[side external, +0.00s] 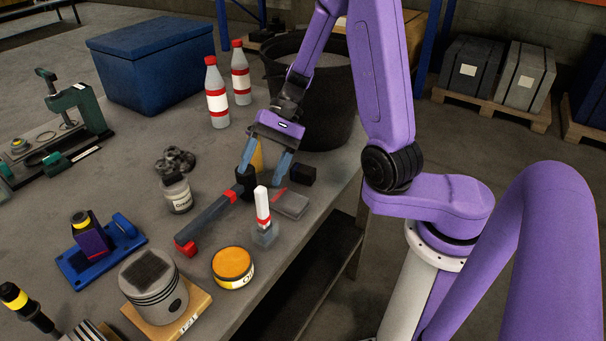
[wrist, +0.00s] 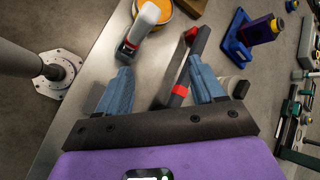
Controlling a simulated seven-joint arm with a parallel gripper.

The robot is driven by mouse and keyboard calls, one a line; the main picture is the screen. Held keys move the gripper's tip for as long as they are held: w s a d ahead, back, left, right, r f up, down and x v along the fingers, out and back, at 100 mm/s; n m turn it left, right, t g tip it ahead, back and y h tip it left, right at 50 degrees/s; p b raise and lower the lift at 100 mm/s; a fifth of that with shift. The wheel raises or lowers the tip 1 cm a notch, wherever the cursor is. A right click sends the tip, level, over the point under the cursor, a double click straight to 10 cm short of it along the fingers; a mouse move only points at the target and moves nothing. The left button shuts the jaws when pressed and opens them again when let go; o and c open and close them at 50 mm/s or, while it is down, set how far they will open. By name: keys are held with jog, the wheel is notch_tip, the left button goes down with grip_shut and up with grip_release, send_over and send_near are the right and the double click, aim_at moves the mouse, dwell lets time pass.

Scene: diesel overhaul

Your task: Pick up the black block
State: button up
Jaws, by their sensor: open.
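The black block (side external: 302,174) lies on the table near its right edge in the side view, just right of my gripper's right finger. I cannot make it out in the wrist view. My gripper (side external: 261,174) points down over the table, with its two blue-grey fingers apart and nothing visibly held. In the wrist view my gripper (wrist: 160,80) also shows spread fingers, with part of a long dark tool with red bands (wrist: 180,85) visible between them. I cannot tell the exact height of the fingertips.
A dark cylinder (side external: 246,184) stands by the left finger. A grey box (side external: 289,204) and a white-and-red bottle (side external: 262,206) are in front of the block. A large dark bucket (side external: 325,105) stands behind. A yellow-lidded tin (side external: 233,266) sits nearer the front.

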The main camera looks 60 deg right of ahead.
aim_at(304, 168)
jog(key=d+f+m+t, duration=0.1)
jog(key=d+m+t, duration=0.1)
jog(key=m+t, duration=0.1)
jog(key=d+f+m+t, duration=0.1)
jog(key=d+m+t, duration=0.2)
jog(key=m, duration=0.3)
jog(key=d+f+m+t, duration=0.2)
jog(key=d+m, duration=0.1)
jog(key=m, duration=0.1)
jog(key=shift+s+m+t+y, duration=0.3)
jog(key=shift+s+m+t, duration=0.1)
jog(key=s+d+f+m+t+h, duration=0.1)
jog(key=d+m+h, duration=0.1)
jog(key=m, duration=0.1)
jog(key=s+d+f+m+t+h, duration=0.1)
jog(key=s+d+m+t+h, duration=0.1)
jog(key=d+m, duration=0.1)
jog(key=s+d+f+m+t+h, duration=0.1)
jog(key=s+d+m+h, duration=0.1)
jog(key=m, duration=0.2)
jog(key=shift+d+f+m+t+h, duration=0.15)
jog(key=shift+f+m+t+h, duration=0.15)
jog(key=shift+f+h, duration=0.1)
jog(key=shift+s+d+f+m+h, duration=0.3)
jog(key=shift+s+m+h, duration=0.1)
jog(key=shift+m+h, duration=0.15)
jog(key=shift+x, duration=3.65)
jog(key=c, duration=1.1)
